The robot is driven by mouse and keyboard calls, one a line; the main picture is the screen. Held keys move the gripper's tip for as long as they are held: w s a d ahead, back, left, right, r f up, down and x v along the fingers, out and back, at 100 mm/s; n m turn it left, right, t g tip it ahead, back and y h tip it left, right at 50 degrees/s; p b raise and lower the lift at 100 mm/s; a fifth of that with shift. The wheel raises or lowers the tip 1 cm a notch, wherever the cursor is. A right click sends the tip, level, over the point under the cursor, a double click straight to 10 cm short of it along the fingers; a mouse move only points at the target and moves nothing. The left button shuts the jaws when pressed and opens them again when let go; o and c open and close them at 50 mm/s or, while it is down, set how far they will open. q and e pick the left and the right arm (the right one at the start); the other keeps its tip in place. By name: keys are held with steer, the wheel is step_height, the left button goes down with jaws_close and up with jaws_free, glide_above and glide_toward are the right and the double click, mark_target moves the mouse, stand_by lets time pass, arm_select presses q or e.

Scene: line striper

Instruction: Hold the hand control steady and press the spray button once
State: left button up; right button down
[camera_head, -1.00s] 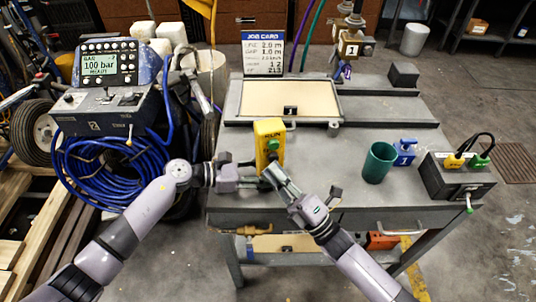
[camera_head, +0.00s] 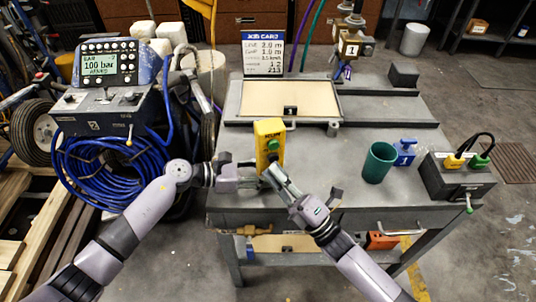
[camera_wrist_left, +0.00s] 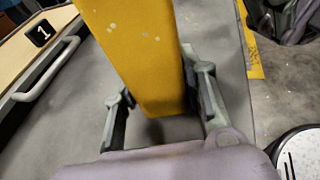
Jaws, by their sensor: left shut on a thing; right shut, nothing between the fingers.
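The yellow hand control (camera_head: 264,129) stands upright at the left front of the grey bench, with a green button (camera_head: 272,145) on its face. My left gripper (camera_head: 248,166) is shut on its lower part from the left. In the left wrist view the yellow body (camera_wrist_left: 140,50) sits between both fingers (camera_wrist_left: 162,95). My right gripper (camera_head: 272,170) is shut and empty, its tips close in front of the control's lower face, just below the green button. I cannot tell whether the tips touch it. They partly hide the lower face.
A green cup (camera_head: 379,162), a blue numbered block (camera_head: 404,150) and a dark box with yellow and green plugs (camera_head: 456,178) stand at the right of the bench (camera_head: 330,160). A shallow tray (camera_head: 338,101) and job card (camera_head: 263,52) are behind. The machine's display (camera_head: 98,66) reads 100 bar.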

steer(key=shift+s+d, duration=0.15)
steer(key=shift+s, duration=0.25)
steer(key=s+d, duration=0.1)
steer(key=s, duration=0.4)
steer(key=shift+s+d, duration=0.3)
steer(key=shift+s, duration=0.1)
stand_by(0.4)
arm_select(q)
steer(key=o, duration=1.3)
steer(key=shift+o, duration=0.2)
